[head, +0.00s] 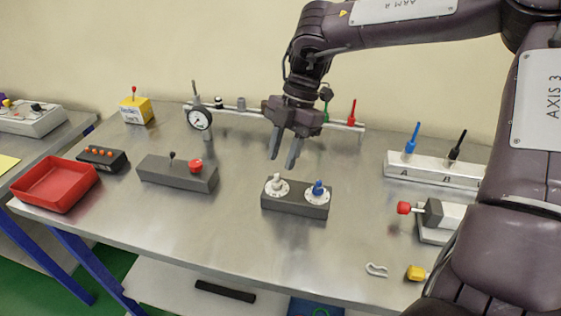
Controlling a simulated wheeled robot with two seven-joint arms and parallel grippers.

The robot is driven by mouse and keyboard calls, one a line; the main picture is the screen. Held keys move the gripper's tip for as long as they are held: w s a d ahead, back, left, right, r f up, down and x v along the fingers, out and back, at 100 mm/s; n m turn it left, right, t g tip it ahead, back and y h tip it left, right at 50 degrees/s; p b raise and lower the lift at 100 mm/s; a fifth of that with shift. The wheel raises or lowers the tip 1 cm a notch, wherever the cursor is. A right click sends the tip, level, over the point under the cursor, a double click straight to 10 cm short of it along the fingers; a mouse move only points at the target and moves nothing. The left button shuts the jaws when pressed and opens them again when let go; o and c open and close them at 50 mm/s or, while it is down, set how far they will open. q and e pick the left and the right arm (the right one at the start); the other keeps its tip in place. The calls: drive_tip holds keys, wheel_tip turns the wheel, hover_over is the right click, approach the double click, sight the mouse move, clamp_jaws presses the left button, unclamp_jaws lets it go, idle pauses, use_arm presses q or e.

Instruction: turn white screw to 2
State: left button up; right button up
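The white screw (277,181) stands on a white dial at the left end of a dark grey block (296,205) in the middle of the table. The dial's marks are too small to read. A blue screw (318,187) stands on a second white dial at the block's right end. My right gripper (283,158) hangs above and a little behind the white screw, pointing down. Its two fingers are apart with nothing between them. My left gripper is not in the head view.
A grey block with a red knob (196,165) and a black lever stands to the left. Behind are a gauge (200,119) and a rail with green and red levers (352,112). A red tray (54,186) lies far left. Red-knobbed and yellow parts stand right. The table's front middle is clear.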

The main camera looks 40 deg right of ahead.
drive_tip(key=v, duration=0.5)
idle(0.4)
